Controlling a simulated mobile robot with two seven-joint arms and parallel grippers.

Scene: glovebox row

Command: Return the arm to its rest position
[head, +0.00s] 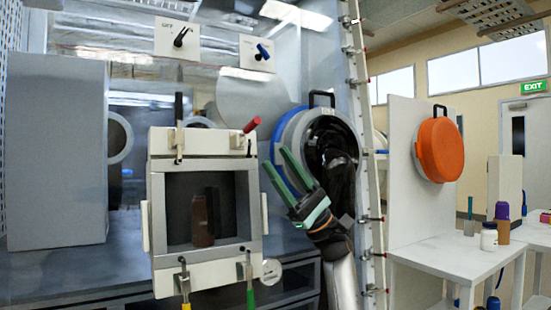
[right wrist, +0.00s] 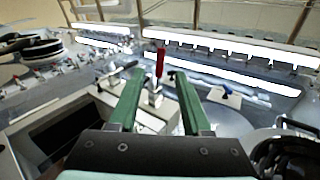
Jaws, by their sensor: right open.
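My right gripper (head: 275,158) is open and empty, its two green fingers apart and pointing up and left. It is in front of the blue-rimmed round port (head: 279,150), to the right of the white-framed box (head: 160,270). My right arm (head: 341,275) comes up from below the port. In the right wrist view the open green fingers (right wrist: 157,80) have a red-handled lever (right wrist: 159,64) showing between them, farther off. My left gripper is not in view.
The box holds a brown bottle (head: 202,222) behind its front opening. A red clamp handle (head: 251,125) sticks out at its top right, near my gripper. An orange round cover (head: 439,150) hangs on a white panel (head: 400,205). A white table (head: 455,258) stands at right.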

